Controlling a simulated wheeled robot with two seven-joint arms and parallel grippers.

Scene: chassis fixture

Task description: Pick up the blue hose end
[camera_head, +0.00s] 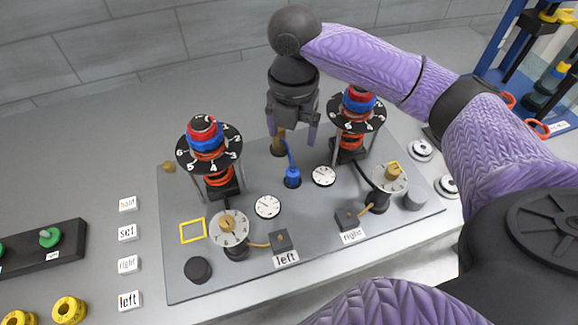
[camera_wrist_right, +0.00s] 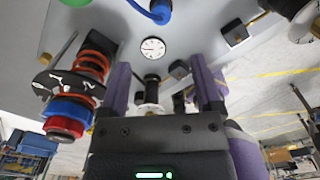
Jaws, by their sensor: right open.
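The blue hose end (camera_head: 292,178) stands on the grey fixture plate (camera_head: 240,290), between the two spring towers. A thin blue hose runs from it up toward a brass fitting (camera_head: 279,142) behind. In the right wrist view the blue hose end (camera_wrist_right: 160,12) shows at the top edge, partly cut off. My right gripper (camera_head: 293,132) is open and empty, above and behind the hose end, apart from it. Its two purple fingers (camera_wrist_right: 158,68) are spread in the wrist view with nothing between them. My left gripper is not in view.
Spring towers with numbered discs stand left (camera_head: 222,165) and right (camera_head: 350,130) of the gripper. White round gauges (camera_head: 267,206) and dial knobs (camera_head: 229,228) sit in front. Label blocks (camera_head: 128,232) and a dark rack (camera_head: 40,250) are on the table at left.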

